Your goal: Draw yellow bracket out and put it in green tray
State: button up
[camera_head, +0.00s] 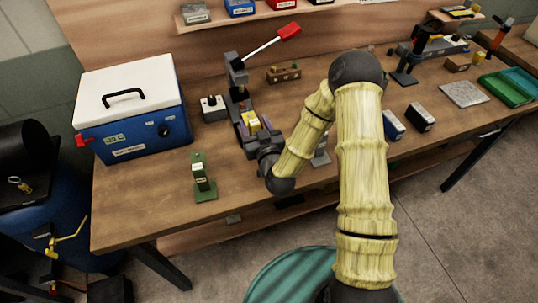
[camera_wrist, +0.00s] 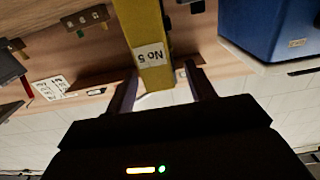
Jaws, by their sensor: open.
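The yellow bracket (camera_head: 251,121) stands at the foot of a grey lever press (camera_head: 236,75) with a red handle. In the wrist view the bracket (camera_wrist: 150,45) is a yellow bar with a white "No 5" label, coming down between the fingers of my gripper (camera_wrist: 162,70). The fingers are open, one on each side of its end; I cannot tell whether either touches it. In the head view my gripper (camera_head: 256,132) is at the bracket and partly hides it. The green tray (camera_head: 499,91) lies at the far right of the bench.
A blue cooler (camera_head: 130,120) with a white lid stands left of the press. A green stand (camera_head: 203,180) is near the front edge. A teal tray (camera_head: 520,80) adjoins the green one. Small boxes (camera_head: 420,117) and a grey plate (camera_head: 463,94) lie between my arm and the trays.

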jog(key=v, duration=0.6)
jog(key=shift+r+p, duration=0.15)
jog(key=shift+p, duration=0.2)
jog(key=p+v, duration=0.9)
jog(key=p, duration=0.2)
dwell(0.6)
